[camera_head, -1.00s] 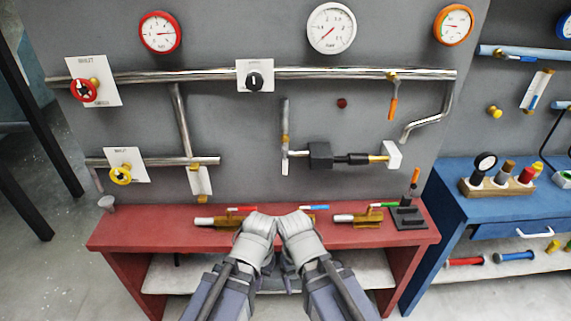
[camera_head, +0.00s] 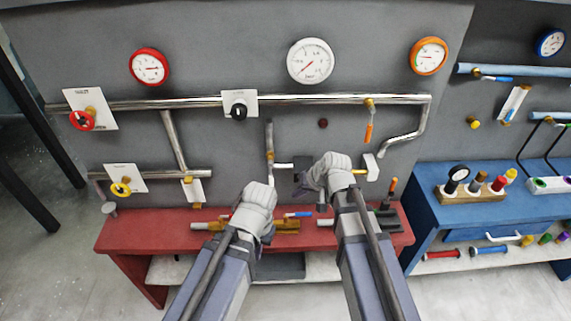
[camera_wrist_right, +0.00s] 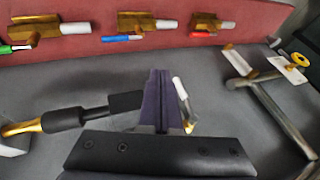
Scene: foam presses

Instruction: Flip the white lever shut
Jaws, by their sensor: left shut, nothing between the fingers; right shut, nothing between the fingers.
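The white lever (camera_head: 270,177) hangs below a brass valve (camera_head: 270,156) on the short vertical pipe in the middle of the wall panel. In the right wrist view the white lever (camera_wrist_right: 180,90) shows just right of my fingers, with a visible gap from them. My right gripper (camera_head: 306,186) is shut and empty, in front of the panel to the right of the lever; its fingers also show in the wrist view (camera_wrist_right: 160,75). My left gripper (camera_head: 262,189) is shut and empty, in front of the bench just below the lever. Whether it touches anything is unclear.
A black cylinder fitting (camera_wrist_right: 85,115) is beside my right gripper, partly hidden in the head view. An orange-handled valve (camera_head: 369,125) hangs at right. A blue bench (camera_head: 425,205) stands further right.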

